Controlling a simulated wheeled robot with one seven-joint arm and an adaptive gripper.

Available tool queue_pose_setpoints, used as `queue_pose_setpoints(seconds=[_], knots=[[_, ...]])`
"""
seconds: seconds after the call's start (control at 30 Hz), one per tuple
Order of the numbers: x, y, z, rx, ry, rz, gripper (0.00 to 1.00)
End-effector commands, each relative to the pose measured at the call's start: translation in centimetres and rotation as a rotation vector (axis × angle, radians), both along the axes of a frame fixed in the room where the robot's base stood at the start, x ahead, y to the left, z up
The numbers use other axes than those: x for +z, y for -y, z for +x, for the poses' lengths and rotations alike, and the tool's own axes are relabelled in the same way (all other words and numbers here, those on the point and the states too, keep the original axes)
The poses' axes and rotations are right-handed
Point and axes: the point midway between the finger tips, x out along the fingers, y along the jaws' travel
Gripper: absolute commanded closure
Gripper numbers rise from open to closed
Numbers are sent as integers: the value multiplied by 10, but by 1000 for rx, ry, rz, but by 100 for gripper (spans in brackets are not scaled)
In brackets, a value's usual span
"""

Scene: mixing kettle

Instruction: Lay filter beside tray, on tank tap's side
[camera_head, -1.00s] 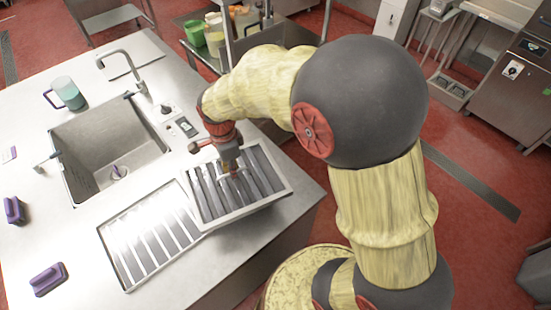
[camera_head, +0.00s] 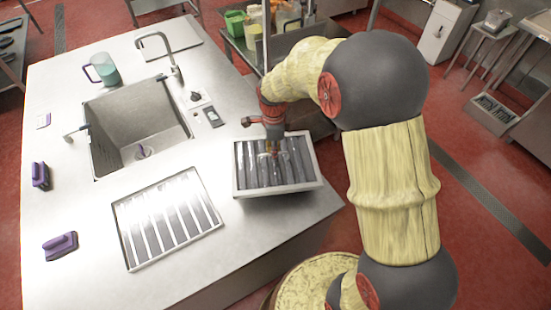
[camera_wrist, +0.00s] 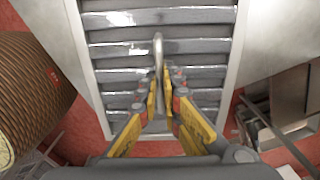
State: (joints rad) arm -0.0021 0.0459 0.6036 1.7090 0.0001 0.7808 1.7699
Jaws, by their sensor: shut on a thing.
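The filter (camera_head: 308,187), a metal frame with dark slats, is in my gripper (camera_head: 272,150) at the counter's right edge. The wrist view shows the filter (camera_wrist: 200,45) filling the top middle. My yellow fingers (camera_wrist: 163,95) are shut on its thin upright handle (camera_wrist: 158,48). I cannot tell whether the filter touches the counter. A flat, bright slatted panel, apparently the tray (camera_head: 168,218), lies on the counter to the filter's left, with a gap between them. The sink tank (camera_head: 135,122) is behind it, with a tall curved tap (camera_head: 160,45) at its back.
The steel counter (camera_head: 85,205) is bare between the tray and the purple-handled tools (camera_head: 60,244) at left. A teal jug (camera_head: 104,70) stands behind the sink. A small dark device (camera_head: 212,118) lies between sink and filter. A shelf cart (camera_head: 240,47) stands beyond.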

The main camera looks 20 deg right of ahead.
Motion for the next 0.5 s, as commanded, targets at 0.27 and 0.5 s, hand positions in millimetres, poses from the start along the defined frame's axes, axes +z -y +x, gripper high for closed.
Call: queue_pose_setpoints(seconds=[0.27, 0.5], knots=[[-37, 13, 25, 0, -2, 0, 100], [-45, 17, 32, 0, -1, 0, 100]])
